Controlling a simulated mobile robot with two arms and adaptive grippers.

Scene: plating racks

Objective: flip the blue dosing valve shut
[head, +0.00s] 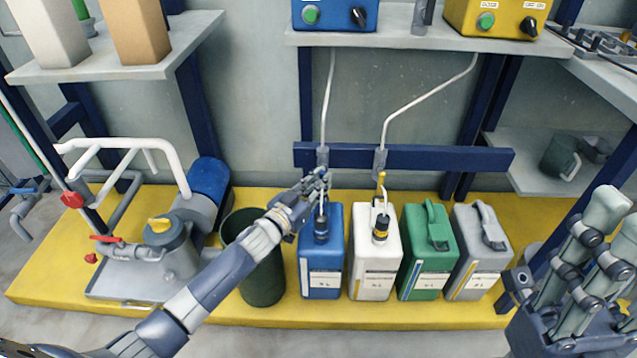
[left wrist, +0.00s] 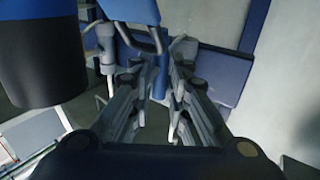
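The blue dosing valve is on the hose line above the blue canister (head: 320,265). In the head view it is mostly hidden behind my left gripper (head: 323,178). A yellow lever valve (head: 381,180) stands upright above the white canister (head: 375,262). My right gripper (head: 612,225) is at the lower right, fingers apart and empty.
A green canister (head: 427,262) and a grey canister (head: 480,262) stand to the right on the yellow platform (head: 210,312). A dark bin (head: 262,280) is beneath my left arm. A blue rail (head: 440,158) runs behind the valves. A pump (head: 175,250) stands left.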

